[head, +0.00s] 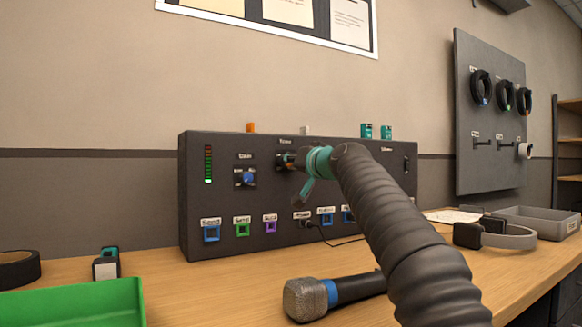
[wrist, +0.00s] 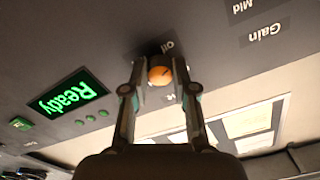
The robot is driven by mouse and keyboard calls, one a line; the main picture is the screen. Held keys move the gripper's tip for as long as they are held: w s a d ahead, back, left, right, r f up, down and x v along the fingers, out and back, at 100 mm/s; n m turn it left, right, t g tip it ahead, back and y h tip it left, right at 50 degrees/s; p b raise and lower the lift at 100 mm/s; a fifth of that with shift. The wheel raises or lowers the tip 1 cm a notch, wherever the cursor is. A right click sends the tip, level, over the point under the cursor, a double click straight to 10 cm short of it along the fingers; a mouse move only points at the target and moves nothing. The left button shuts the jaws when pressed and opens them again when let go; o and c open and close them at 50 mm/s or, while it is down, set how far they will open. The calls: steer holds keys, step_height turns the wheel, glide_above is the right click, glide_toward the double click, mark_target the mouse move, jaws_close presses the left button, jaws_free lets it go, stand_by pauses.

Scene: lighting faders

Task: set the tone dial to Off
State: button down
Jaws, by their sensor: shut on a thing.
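The tone dial (wrist: 160,74) is a round orange knob with a dark line across it, on the dark upright panel. It sits between the fingertips of my gripper (wrist: 160,80) in the wrist view, and both fingers are closed on its sides. A small label (wrist: 167,46) beside the knob is partly legible, and another by the fingers is mostly covered. In the head view my gripper (head: 289,161) reaches the panel just below the Tone label (head: 286,141) and hides most of the dial. I cannot tell which setting the line points to.
A green Ready display (wrist: 67,102) is near the fingers. A microphone (head: 305,298), green bin (head: 80,303) and headphones (head: 505,236) lie on the wooden table.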

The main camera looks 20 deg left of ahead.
steer(key=n, duration=0.4)
steer(key=shift+w+f+n, duration=0.1)
steer(key=shift+f+n, duration=0.1)
steer(key=shift+n, duration=0.2)
steer(key=shift+b, duration=0.3)
steer(key=c, duration=0.9)
jaws_free()
steer(key=shift+r, duration=0.1)
steer(key=shift+d, duration=0.1)
steer(key=v, duration=1.2)
